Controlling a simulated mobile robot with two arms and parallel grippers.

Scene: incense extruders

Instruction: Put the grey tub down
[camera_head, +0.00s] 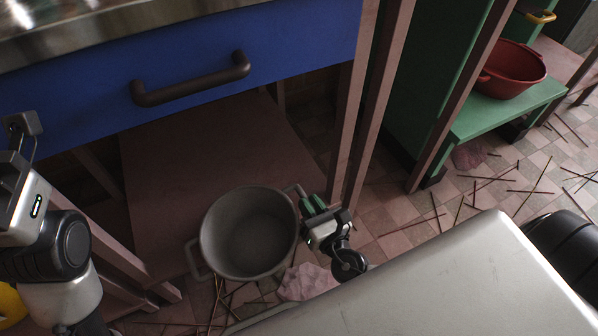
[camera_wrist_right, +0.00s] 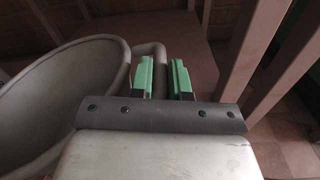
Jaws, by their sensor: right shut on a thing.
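The grey tub (camera_head: 208,240) is a round, empty pot with two side handles, seen from above in the head view. It overlaps the front part of the lower shelf (camera_head: 165,165) under the blue drawer; I cannot tell whether it touches the shelf. My right gripper (camera_head: 314,204) has green fingertips and is shut on the tub's right handle. In the right wrist view, the tub (camera_wrist_right: 65,100) is at the left and its handle passes between the green fingers (camera_wrist_right: 165,78). My left gripper (camera_head: 22,135) is at the left edge, away from the tub; its fingertips are unclear.
A blue drawer front (camera_head: 290,45) with a dark handle (camera_head: 190,80) hangs above the shelf. Pinkish wooden posts (camera_head: 352,110) stand just right of the tub. Thin sticks (camera_head: 510,180) and a pink cloth (camera_head: 308,282) lie on the tiles. A red basin (camera_head: 512,72) sits on a green shelf.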

